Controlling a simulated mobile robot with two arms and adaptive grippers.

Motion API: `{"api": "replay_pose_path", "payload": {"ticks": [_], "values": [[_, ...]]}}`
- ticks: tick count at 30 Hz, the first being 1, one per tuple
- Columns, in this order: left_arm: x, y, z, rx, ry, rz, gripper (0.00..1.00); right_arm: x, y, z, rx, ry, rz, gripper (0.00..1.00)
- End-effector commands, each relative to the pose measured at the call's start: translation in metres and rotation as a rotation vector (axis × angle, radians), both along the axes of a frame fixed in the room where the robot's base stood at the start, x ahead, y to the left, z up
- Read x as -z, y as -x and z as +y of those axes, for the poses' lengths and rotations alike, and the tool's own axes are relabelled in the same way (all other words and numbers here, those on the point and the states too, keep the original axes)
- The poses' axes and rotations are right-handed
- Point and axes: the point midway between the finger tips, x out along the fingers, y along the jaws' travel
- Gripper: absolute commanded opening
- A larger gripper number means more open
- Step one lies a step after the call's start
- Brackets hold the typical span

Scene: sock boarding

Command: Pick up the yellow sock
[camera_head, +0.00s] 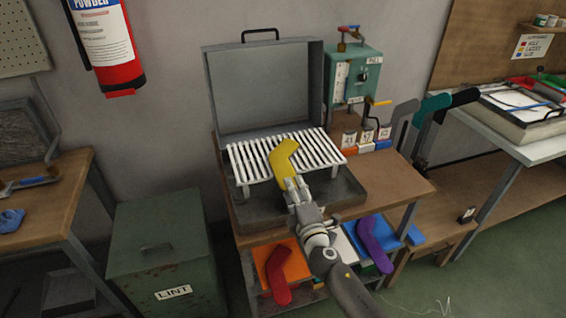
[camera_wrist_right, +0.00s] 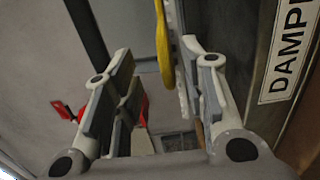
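The yellow sock (camera_head: 284,158) lies over the white slatted rack (camera_head: 243,163) in the open grey metal case. My right gripper (camera_head: 294,187) is at the sock's near end in the head view. In the right wrist view the gripper (camera_wrist_right: 160,95) has its two fingers spread apart. The sock's yellow edge (camera_wrist_right: 163,45) shows beyond the gap, closer to the right-hand finger. I cannot tell whether a finger touches it. My left gripper is not in view.
The raised case lid (camera_head: 262,88) stands behind the rack. A red sock (camera_head: 285,278) and a purple sock (camera_head: 374,245) lie on coloured trays below. A green lint bin (camera_head: 160,250) stands left. A green control box (camera_head: 355,75) is at the back right.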

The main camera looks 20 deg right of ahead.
Motion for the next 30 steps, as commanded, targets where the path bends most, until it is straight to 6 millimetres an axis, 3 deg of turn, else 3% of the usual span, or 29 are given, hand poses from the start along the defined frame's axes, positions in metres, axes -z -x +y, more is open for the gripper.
{"api": "replay_pose_path", "payload": {"ticks": [5,15,25,30], "values": [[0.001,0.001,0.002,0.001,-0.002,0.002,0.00,0.001,-0.011,0.000,0.000,0.000,0.000,0.39],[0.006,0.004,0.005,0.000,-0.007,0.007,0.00,0.007,-0.052,-0.001,0.001,-0.001,0.000,0.39],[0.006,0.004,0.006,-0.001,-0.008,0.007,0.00,0.007,-0.059,-0.001,0.000,-0.002,0.001,0.39],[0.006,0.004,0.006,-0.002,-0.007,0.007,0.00,0.007,-0.059,-0.001,0.000,-0.002,0.001,0.19]]}}
